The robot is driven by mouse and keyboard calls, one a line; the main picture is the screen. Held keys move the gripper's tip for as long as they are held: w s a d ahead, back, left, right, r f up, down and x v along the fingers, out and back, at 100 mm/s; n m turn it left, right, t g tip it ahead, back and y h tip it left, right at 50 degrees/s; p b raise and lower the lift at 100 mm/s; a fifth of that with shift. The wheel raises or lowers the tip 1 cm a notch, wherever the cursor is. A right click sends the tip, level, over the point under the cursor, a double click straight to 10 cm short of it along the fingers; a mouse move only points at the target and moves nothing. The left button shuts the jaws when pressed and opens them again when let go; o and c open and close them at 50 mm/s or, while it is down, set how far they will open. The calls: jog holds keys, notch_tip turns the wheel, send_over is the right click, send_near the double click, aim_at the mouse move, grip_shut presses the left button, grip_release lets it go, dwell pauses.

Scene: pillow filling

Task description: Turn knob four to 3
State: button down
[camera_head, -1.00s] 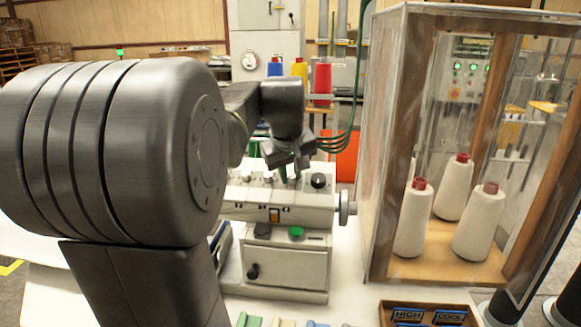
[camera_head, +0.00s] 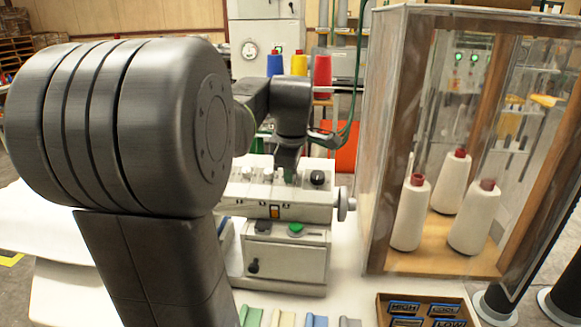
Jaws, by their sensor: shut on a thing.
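The white machine (camera_head: 285,263) stands on the table in the middle of the view. A row of small knobs runs along its top. A pale knob (camera_head: 268,174) shows left of my gripper, and a larger black knob (camera_head: 317,178) shows to the right. My gripper (camera_head: 288,174) points down at the row between these two and is shut on a knob there. The gripped knob is mostly hidden by the fingers and wrist. Knob numbers and dial marks are too small to read, so I cannot tell the knob's setting.
A clear cabinet (camera_head: 378,140) with white thread cones (camera_head: 411,212) stands close on the right. A wooden tray (camera_head: 383,308) of labelled plates lies at the front right. A handwheel (camera_head: 345,204) sticks out from the machine's right end. Coloured spools (camera_head: 322,72) stand behind.

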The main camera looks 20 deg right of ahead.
jog(key=shift+r+n, duration=0.1)
jog(key=shift+n, duration=0.9)
jog(key=c, duration=1.3)
grip_release()
jog(key=shift+o, duration=0.2)
jog(key=v, duration=1.3)
jog(key=shift+s+r+b, duration=0.2)
jog(key=shift+r+b, duration=0.1)
jog(key=shift+r, duration=0.05)
jog(key=x, duration=1.4)
jog(key=shift+p, duration=0.4)
